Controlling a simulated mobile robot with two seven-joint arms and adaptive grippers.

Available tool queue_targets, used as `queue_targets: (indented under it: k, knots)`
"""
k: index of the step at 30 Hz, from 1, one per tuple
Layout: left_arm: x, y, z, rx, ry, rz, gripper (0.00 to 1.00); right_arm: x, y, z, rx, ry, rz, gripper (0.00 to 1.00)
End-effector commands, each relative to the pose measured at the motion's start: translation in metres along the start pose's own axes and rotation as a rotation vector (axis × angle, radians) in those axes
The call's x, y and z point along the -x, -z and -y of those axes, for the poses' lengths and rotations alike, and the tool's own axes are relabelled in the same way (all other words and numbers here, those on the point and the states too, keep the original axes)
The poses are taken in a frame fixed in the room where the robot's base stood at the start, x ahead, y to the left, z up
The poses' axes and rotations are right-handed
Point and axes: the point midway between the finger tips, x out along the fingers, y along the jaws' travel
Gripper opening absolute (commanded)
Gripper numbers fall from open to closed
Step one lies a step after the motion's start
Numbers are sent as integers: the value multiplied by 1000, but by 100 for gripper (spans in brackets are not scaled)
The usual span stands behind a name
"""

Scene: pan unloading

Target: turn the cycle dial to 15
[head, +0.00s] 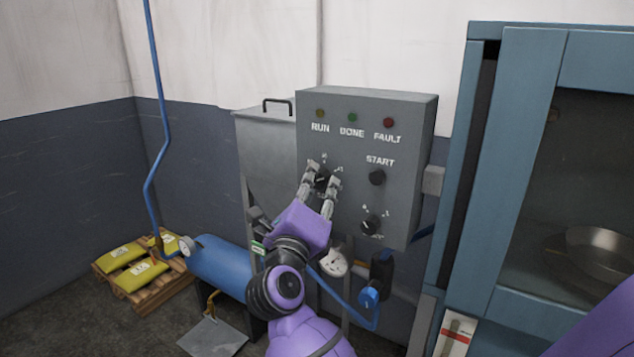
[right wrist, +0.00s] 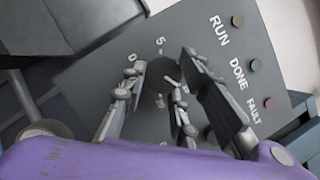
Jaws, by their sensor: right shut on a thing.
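The grey control panel (head: 340,115) stands against the wall. Its upper-left black dial (head: 321,178) sits below the RUN lamp, with white numbers around it. My right gripper (head: 324,172) reaches up from below and is shut on this dial, one finger on each side. In the right wrist view my right gripper (right wrist: 163,64) straddles the dark dial (right wrist: 155,82), and a 0 and a 5 show beyond the fingertips. A short white mark shows near the dial's right side; I cannot tell the exact setting. Fingers hide the other numbers. My left gripper is not in view.
A black START button (head: 377,177) and a second dial (head: 371,224) are close on the right and below. A blue cabinet (head: 525,130) with a metal pan (head: 598,255) inside stands at right. A blue tank (head: 222,265) lies lower left.

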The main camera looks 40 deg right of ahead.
Motion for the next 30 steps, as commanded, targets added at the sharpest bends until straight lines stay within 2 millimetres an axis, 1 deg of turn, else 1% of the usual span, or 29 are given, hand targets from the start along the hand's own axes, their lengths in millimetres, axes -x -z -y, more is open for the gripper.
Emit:
queue_targets:
  k: [1,4,6,12,13,15,16,22,25,26,30]
  knots:
    - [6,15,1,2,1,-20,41,0,-4,2,13,-16,-1,1]
    - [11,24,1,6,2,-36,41,0,-3,1,35,-26,-1,1]
    - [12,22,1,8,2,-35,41,1,-1,-2,42,-30,-1,1]
    - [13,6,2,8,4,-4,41,2,0,-5,44,-32,0,1]
    - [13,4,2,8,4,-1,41,2,0,-5,44,-33,0,29]
    - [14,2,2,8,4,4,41,2,0,-5,44,-32,0,38]
    - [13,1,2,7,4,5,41,2,0,-5,44,-32,0,41]
    - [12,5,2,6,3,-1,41,2,0,-3,43,-28,0,41]
    - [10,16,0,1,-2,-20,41,2,0,-2,43,-27,0,41]
    - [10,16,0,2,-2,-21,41,3,0,-2,42,-27,0,41]
    - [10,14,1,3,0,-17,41,18,0,-2,42,-28,-1,41]
